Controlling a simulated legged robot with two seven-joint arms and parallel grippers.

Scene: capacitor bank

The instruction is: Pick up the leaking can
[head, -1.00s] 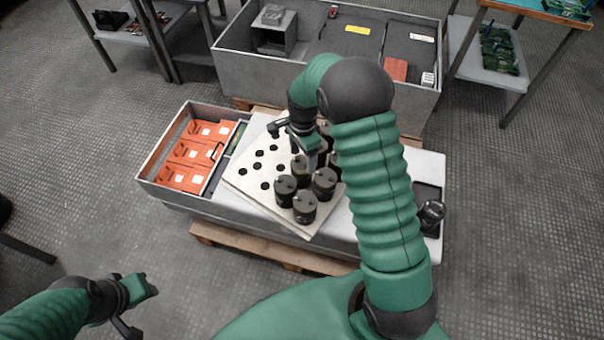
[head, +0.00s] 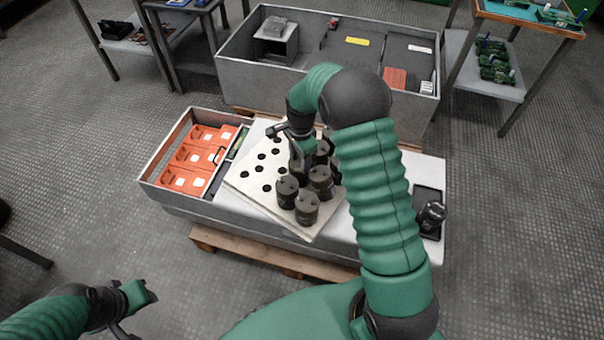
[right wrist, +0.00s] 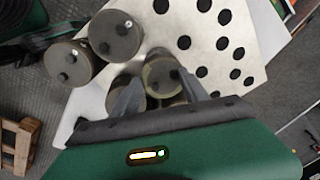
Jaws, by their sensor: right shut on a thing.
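Several dark round cans, such as the front one (head: 307,208), stand on a pale perforated board (head: 250,184). My right gripper (head: 299,156) is down among them, shut on a can (right wrist: 162,76) at the edge of the group. In the right wrist view this can sits between the two fingers and its rim looks yellowish-green, unlike the plain grey neighbours (right wrist: 115,36). Its lower part is hidden, and whether it is lifted cannot be told. My left gripper (head: 136,308) is open and empty at the lower left, away from the board.
A black tray (head: 428,194) with one dark can (head: 432,215) lies at the right end of the white surface. A grey box with orange units (head: 190,160) adjoins the board on the left. A large grey crate (head: 240,85) stands behind. Empty holes fill the board's left side.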

